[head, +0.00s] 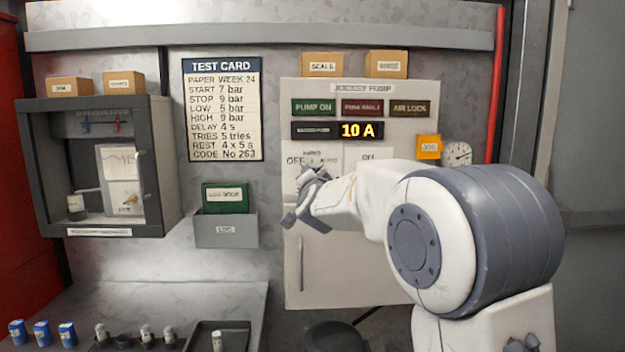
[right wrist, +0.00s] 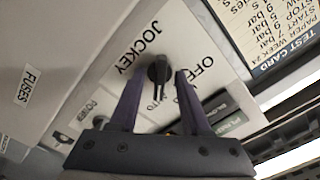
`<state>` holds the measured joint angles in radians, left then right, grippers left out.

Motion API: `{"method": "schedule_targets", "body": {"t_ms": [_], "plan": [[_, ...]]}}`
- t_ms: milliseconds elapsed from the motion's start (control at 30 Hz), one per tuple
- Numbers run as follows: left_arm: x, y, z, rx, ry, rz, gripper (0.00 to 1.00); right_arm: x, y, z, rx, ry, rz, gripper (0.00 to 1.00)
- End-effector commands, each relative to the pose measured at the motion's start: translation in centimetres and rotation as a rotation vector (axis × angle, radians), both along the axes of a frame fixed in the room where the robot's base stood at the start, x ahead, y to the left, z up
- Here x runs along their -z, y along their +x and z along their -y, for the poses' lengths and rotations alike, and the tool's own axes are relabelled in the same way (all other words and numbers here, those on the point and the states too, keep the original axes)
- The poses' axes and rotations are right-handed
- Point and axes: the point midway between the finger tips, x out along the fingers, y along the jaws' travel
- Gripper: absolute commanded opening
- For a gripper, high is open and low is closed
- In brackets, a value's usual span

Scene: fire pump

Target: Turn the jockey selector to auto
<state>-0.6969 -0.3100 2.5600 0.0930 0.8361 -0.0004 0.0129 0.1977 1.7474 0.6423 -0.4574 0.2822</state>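The jockey selector, a black knob (right wrist: 158,72), sits on a white panel. In the right wrist view its bar lies roughly along the picture's vertical, but I cannot tell which end is the pointer. "JOCKEY" and "OFF" labels flank it, with a partly covered "AUTO" label below it. My right gripper (right wrist: 160,74) is open, one finger on each side of the knob, with gaps visible. In the head view my right gripper (head: 300,198) is in front of the jockey pump panel (head: 340,262) and hides the knob. My left gripper is not in view.
The panel bears lamps and a lit "10 A" display (head: 358,130). A bench (head: 235,296) with small parts lies below.

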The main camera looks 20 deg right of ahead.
Motion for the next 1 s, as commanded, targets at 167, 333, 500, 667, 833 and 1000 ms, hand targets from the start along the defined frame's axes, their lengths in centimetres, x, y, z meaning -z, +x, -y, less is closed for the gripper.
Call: {"method": "schedule_targets", "body": {"t_ms": [167, 333, 500, 667, 833, 1000], "plan": [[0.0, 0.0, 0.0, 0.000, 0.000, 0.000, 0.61, 0.0, 0.0, 0.0, -0.001, -0.001, -0.001, 0.46], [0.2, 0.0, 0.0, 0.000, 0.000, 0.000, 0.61, 0.0, -0.4, -0.2, -0.001, -0.001, -0.001, 0.46], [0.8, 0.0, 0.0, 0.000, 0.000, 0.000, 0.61, 0.1, -2.9, -0.9, -0.002, -0.001, 0.002, 0.46], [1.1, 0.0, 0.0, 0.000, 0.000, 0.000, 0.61, 0.0, -6.1, -1.8, -0.003, 0.000, 0.002, 0.46], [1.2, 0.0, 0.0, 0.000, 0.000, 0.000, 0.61, 0.0, -8.7, -2.6, -0.002, -0.001, 0.002, 0.46], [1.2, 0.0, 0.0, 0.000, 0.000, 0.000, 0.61, 0.0, -9.9, -2.9, -0.001, -0.001, -0.001, 0.46]]}}
